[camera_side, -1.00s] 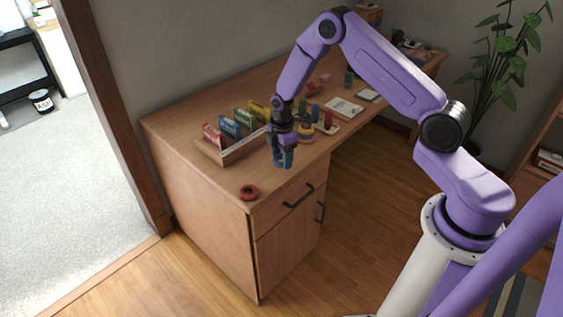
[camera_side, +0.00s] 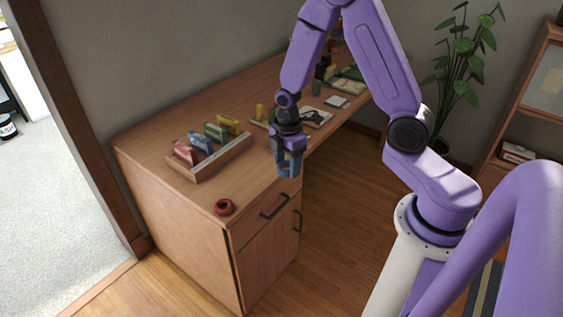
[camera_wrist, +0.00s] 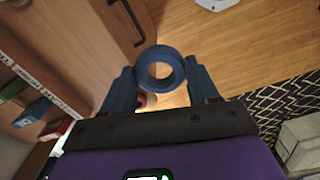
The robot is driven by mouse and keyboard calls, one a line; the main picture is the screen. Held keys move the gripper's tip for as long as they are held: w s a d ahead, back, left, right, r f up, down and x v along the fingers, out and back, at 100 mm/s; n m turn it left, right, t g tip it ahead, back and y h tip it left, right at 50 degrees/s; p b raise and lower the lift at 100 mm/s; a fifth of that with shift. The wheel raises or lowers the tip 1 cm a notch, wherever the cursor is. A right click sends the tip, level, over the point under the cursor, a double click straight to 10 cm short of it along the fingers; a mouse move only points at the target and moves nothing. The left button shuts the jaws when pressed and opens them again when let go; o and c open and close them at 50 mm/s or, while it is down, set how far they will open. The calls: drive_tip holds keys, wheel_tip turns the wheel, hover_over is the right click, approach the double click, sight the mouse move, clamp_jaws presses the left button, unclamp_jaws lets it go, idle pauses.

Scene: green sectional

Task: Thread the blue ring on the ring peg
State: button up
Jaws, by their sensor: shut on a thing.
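My gripper (camera_side: 289,168) is shut on the blue ring (camera_wrist: 160,68). In the wrist view the ring sits between the two blue fingertips, its hole facing the camera. In the side view the gripper points down at the desk's front edge, and the ring is hard to tell from the blue fingers. Behind the gripper, a yellow upright piece (camera_side: 259,111) stands on a pale board, partly hidden. I cannot tell for certain which piece is the ring peg.
The desk (camera_side: 180,222) has a wooden tray (camera_side: 212,163) of coloured packets and a red ring-shaped item (camera_side: 224,207) at its near corner. A notepad (camera_side: 316,118) and small items lie farther back. Bare desk top lies between tray and front edge.

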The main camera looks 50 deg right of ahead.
drive_tip(key=shift+m, duration=0.8)
drive_tip(key=w+d+r, duration=0.1)
drive_tip(key=w+d, duration=1.1)
drive_tip(key=d, duration=0.1)
drive_tip(key=w+d+r, duration=0.1)
drive_tip(key=w+d, duration=0.6)
drive_tip(key=shift+r, duration=0.3)
drive_tip(key=shift+f, duration=5)
drive_tip(key=o, duration=1.1)
